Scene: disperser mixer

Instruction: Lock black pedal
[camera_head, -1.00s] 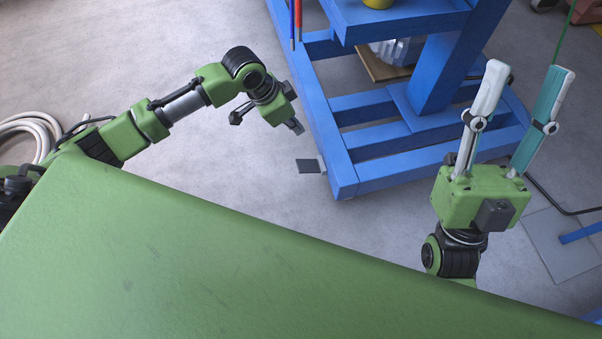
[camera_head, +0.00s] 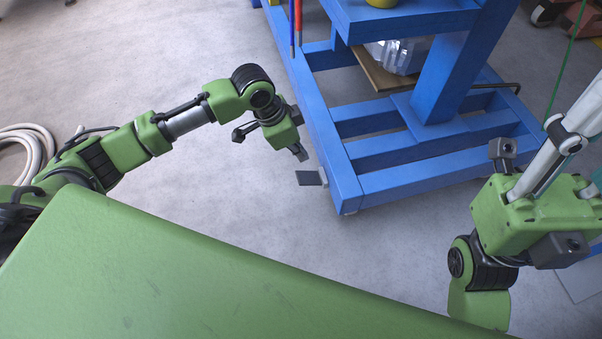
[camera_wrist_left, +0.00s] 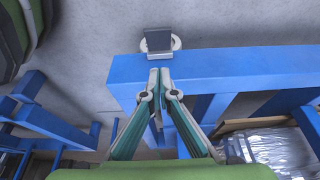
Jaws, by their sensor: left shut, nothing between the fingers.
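The black pedal (camera_head: 311,178) is a small dark plate low beside the near left corner of the blue frame. In the left wrist view the pedal (camera_wrist_left: 158,40) shows beyond the blue beam, with a pale round part around its base. My left gripper (camera_head: 302,155) is shut and empty, just above the pedal in the head view. In the left wrist view its fingertips (camera_wrist_left: 159,72) meet in front of the beam, short of the pedal; contact is not visible. My right gripper (camera_head: 580,150) is at the right edge, fingers apart, tips out of frame.
The blue frame (camera_head: 345,185) with its crossbars stands close to my left gripper. A wooden board with a clear-wrapped item (camera_head: 400,55) lies on it. A pale coiled hose (camera_head: 30,140) is at the far left.

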